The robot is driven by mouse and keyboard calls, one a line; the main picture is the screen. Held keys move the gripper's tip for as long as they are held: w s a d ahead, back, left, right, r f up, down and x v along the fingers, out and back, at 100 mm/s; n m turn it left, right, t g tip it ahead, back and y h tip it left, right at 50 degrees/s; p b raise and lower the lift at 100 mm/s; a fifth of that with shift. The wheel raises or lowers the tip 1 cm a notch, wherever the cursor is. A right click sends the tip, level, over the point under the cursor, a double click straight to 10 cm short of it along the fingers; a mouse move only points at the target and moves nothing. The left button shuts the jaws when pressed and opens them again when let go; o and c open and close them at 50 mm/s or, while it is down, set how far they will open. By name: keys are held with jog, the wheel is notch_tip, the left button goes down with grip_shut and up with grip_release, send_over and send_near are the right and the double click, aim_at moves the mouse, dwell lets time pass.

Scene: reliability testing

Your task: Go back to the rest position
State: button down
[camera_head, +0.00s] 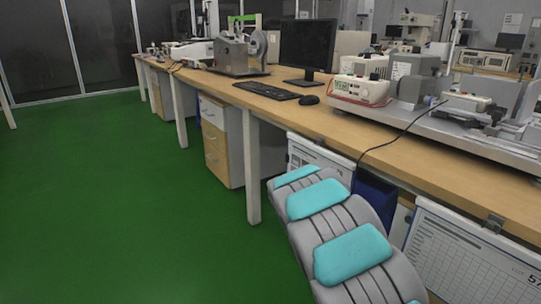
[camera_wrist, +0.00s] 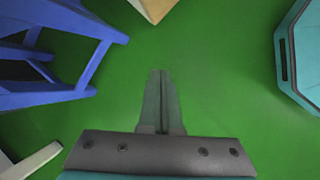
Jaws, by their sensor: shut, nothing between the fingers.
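My gripper (camera_wrist: 162,75) shows in the wrist view, pointing over the green floor (camera_wrist: 200,60). Its two fingers are together, with nothing between them. My arm (camera_head: 345,240), grey with turquoise pads, shows at the lower middle and right of the head view. The gripper itself is not visible in the head view.
A long wooden workbench (camera_head: 420,165) runs along the right, carrying a monitor (camera_head: 308,45), keyboard (camera_head: 265,90) and test machines. Drawers (camera_head: 215,140) stand under it. A blue frame (camera_wrist: 75,75) is at the left of the wrist view. The green floor at left (camera_head: 100,200) is clear.

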jog(key=s+d+r+m+g+y+p, duration=0.15)
jog(key=s+r+m, duration=0.25)
jog(key=s+r, duration=0.45)
jog(key=s+d+r+m, duration=0.2)
jog(key=s+r+m, duration=0.2)
jog(key=s+r, duration=0.4)
jog(key=s+a+r+m+y, duration=0.1)
jog(key=s+a+r+m, duration=0.1)
jog(key=s, duration=1)
jog(key=s+a+r+m+y+p, duration=0.1)
jog(key=s+a+r+m+y, duration=0.1)
jog(key=s, duration=1)
jog(key=shift+a+m+g, duration=0.35)
jog(key=shift+a+m, duration=0.5)
jog(key=shift+m, duration=0.35)
jog(key=shift+y, duration=0.25)
